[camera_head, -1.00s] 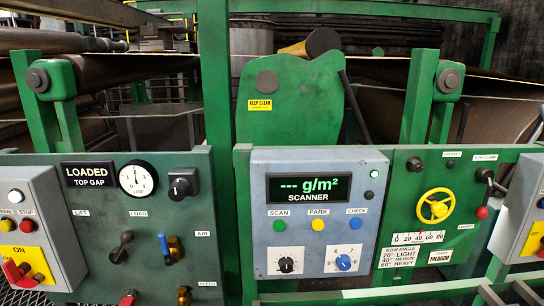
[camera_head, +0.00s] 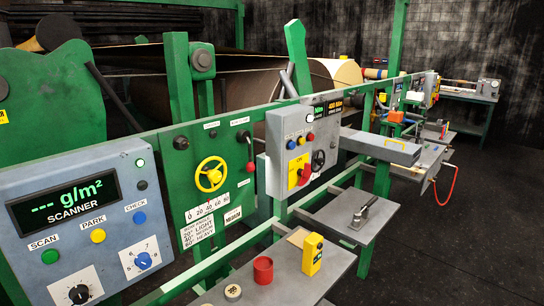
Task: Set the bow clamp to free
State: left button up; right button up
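The bow clamp is a lever (camera_head: 248,152) on the green panel (camera_head: 183,165), under a small white label (camera_head: 240,122) too small to read surely here. Its dark pivot is at the top, and its arm hangs down to a red knob. The yellow bow handwheel (camera_head: 210,174) is to its left, above a white scale (camera_head: 208,208) marked 0 to 80. Neither of my grippers is in view.
The grey scanner box (camera_head: 80,215) is at left. A grey control box (camera_head: 290,150) stands just right of the lever. Below are shelves with a red cup (camera_head: 263,269), a yellow device (camera_head: 312,254) and a tape roll (camera_head: 233,292). Dark floor is clear at right.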

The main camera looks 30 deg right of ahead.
aim_at(250, 165)
jog(key=z, duration=0.95)
